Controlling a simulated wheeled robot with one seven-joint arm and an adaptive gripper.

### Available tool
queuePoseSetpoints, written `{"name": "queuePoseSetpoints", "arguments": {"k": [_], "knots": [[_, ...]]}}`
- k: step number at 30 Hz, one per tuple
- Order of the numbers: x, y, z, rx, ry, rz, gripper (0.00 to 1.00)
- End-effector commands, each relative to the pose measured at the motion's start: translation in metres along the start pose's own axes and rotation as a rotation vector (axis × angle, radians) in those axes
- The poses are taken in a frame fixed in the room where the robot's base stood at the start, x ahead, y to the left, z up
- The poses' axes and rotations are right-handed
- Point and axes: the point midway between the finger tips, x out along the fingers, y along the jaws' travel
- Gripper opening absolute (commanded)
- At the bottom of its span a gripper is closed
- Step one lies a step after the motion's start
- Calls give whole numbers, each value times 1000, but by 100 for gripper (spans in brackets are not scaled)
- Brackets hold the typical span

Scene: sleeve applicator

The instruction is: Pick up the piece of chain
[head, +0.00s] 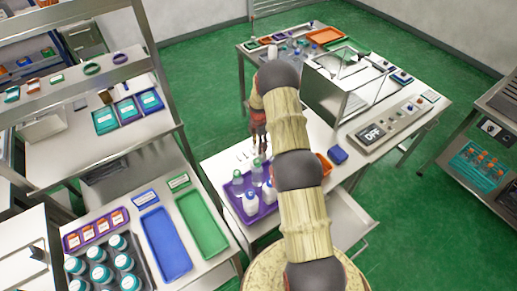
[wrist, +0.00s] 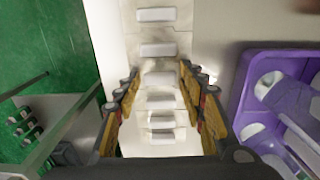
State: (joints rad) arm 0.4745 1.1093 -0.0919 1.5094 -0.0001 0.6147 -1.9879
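A row of several small white rectangular blocks (wrist: 158,79), which looks like the piece of chain, runs up the middle of the wrist view on a pale surface. I cannot tell whether the blocks are joined. Small white pieces (head: 244,155) also show on the white table in the head view, left of my gripper (head: 262,147). In the wrist view my gripper (wrist: 158,76) is open, with its yellow-and-black fingers on either side of the row. Nothing is visibly clamped. The exact height above the surface is unclear.
A purple tray (head: 234,202) with white bottles stands close by; its wall (wrist: 240,100) is just right of my fingers. A blue box (head: 338,155) and a machine (head: 340,85) stand right of my arm. An open drawer (head: 350,222) juts out below the table.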

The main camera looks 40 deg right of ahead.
Motion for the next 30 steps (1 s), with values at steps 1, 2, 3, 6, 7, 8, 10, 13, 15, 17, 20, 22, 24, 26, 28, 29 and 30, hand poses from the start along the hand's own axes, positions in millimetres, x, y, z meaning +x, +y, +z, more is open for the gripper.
{"name": "queuePoseSetpoints", "arguments": {"k": [1,2,3,6,7,8,10,13,15,17,20,22,24,26,28,29,30], "knots": [[0,0,0,0,0,0,36],[0,0,0,0,0,0,34],[0,0,0,0,0,0,32],[0,0,0,0,0,0,26],[0,0,0,0,0,0,24],[0,0,0,0,0,0,23],[0,0,0,0,0,0,19],[0,0,0,0,0,0,13],[0,0,0,0,0,0,9],[0,0,0,0,0,0,6],[0,0,0,0,0,0,0],[-1,1,0,0,0,1,0],[-1,1,0,0,-1,1,0],[-1,0,0,0,0,1,0],[-1,1,0,0,-1,1,0],[-2,1,0,0,-1,2,0],[-4,1,0,0,-1,2,0]]}}
